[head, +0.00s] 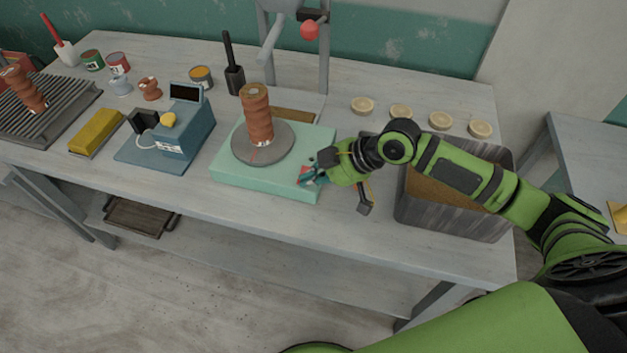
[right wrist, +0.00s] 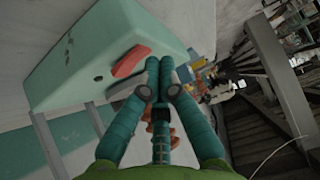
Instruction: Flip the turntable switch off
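The turntable has a mint-green base (head: 262,180) with a round grey disc (head: 240,150) on top; a ribbed clay piece (head: 257,115) stands on the disc. A red rocker-like switch (right wrist: 130,62) is on the side of the base in the right wrist view, beside a small dark knob (right wrist: 98,78). My right gripper (head: 308,174) is at the front right corner of the base. Its teal fingertips (right wrist: 160,66) are together with nothing between them, just beside the switch; I cannot tell whether they touch it. My left gripper is not in view.
A grey bin (head: 459,222) with brown contents stands right of the turntable. A blue scale-like device (head: 184,140) and a yellow block (head: 96,131) stand to the left. Several pale round discs (head: 441,121) lie at the back right. A grey stand (head: 323,65) rises behind.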

